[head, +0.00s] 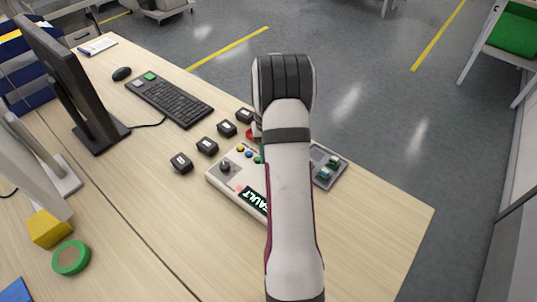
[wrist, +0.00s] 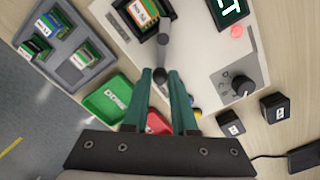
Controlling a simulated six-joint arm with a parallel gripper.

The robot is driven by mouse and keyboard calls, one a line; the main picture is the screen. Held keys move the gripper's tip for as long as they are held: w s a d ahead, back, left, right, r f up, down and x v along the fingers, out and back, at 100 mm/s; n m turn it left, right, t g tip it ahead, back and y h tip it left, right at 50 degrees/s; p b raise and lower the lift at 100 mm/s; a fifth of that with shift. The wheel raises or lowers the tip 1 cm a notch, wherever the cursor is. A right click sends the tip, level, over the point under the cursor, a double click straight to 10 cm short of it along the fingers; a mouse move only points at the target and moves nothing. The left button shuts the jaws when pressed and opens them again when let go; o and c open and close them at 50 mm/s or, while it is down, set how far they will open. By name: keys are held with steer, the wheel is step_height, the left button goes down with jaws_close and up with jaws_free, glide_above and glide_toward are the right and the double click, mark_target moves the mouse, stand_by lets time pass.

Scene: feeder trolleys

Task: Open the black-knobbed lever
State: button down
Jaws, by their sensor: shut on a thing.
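In the wrist view, my gripper (wrist: 160,75) has its two teal fingers around the black knob end of a dark grey lever (wrist: 164,40), and is shut on it. The lever's shaft runs from the fingertips up toward the top of the picture, beside a black holder (wrist: 142,18) with an orange-and-white card. The light control box (wrist: 208,60) lies right of the lever. My arm hides the lever and my gripper there.
A grey tray (wrist: 60,75) with green cards, a green tray (wrist: 108,100) and a red item (wrist: 157,122) lie near my gripper. Several black blocks (head: 181,163) and a keyboard (head: 170,98) are on the table. The table's near right part (head: 375,225) is clear.

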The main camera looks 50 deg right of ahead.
stand_by(0.3)
steer(key=m, duration=0.2)
steer(key=shift+s+d+m, duration=0.35)
steer(key=shift+s+m, duration=0.05)
steer(key=shift+s+d+m, duration=0.15)
steer(key=shift+s+m, duration=0.1)
steer(key=shift+m, duration=0.5)
steer(key=shift+s+d+m, duration=0.15)
steer(key=shift+s+m, duration=0.05)
steer(key=shift+m, duration=0.55)
steer(key=c, duration=0.7)
jaws_free()
step_height(320, 180, up, 16)
steer(key=shift+f, duration=0.1)
